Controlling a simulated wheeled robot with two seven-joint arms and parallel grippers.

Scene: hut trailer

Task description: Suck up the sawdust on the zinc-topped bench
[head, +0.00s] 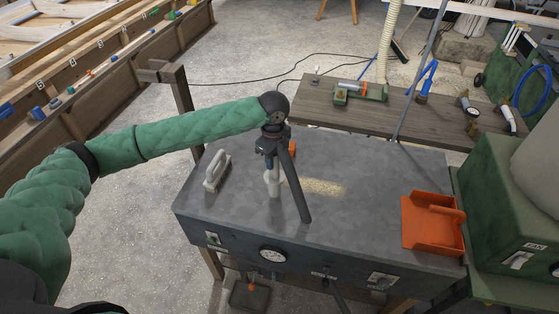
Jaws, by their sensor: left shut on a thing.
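The zinc-topped bench (365,180) stands in the middle of the head view, with a grey top. A thin patch of pale yellow sawdust (322,187) lies near the middle of the top. My left gripper (272,152) is over the bench, just left of the sawdust, and is shut on a dark nozzle-like tool (293,185). I cannot tell whether the tool touches the top. My right gripper is out of view.
A grey-handled brush (217,171) lies at the bench's left, and an orange dustpan (432,222) at its right. A gauge (272,255) and switches line the bench front. A brown table (430,118) with tools is behind. A green machine (510,220) borders the right.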

